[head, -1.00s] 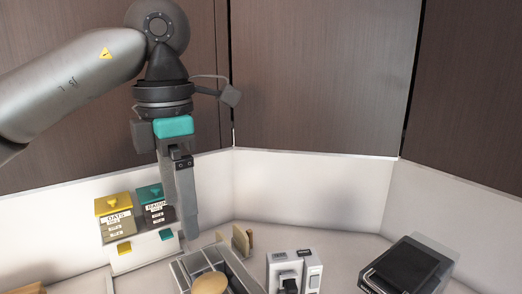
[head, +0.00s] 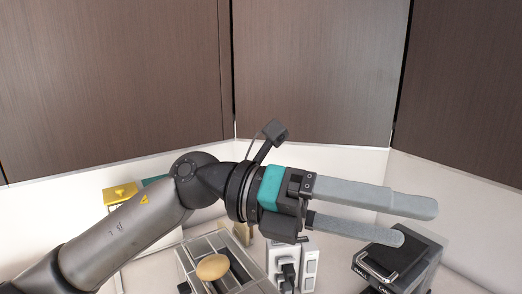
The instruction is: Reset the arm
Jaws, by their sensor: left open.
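My left arm comes in from the left, low across the counter. Its gripper (head: 418,222) points to the right with its two long grey fingers spread apart and nothing between them. The fingers hang in front of the white back wall, above and in front of a black-topped box (head: 385,262) at the right. My right gripper is not in view.
A yellow-lidded canister (head: 121,194) stands at the left, mostly behind my arm. A grey tray (head: 186,263) with a round tan object (head: 212,267) and a white outlet block (head: 310,265) stand at the bottom middle. Dark wood cabinets (head: 315,70) fill the upper background.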

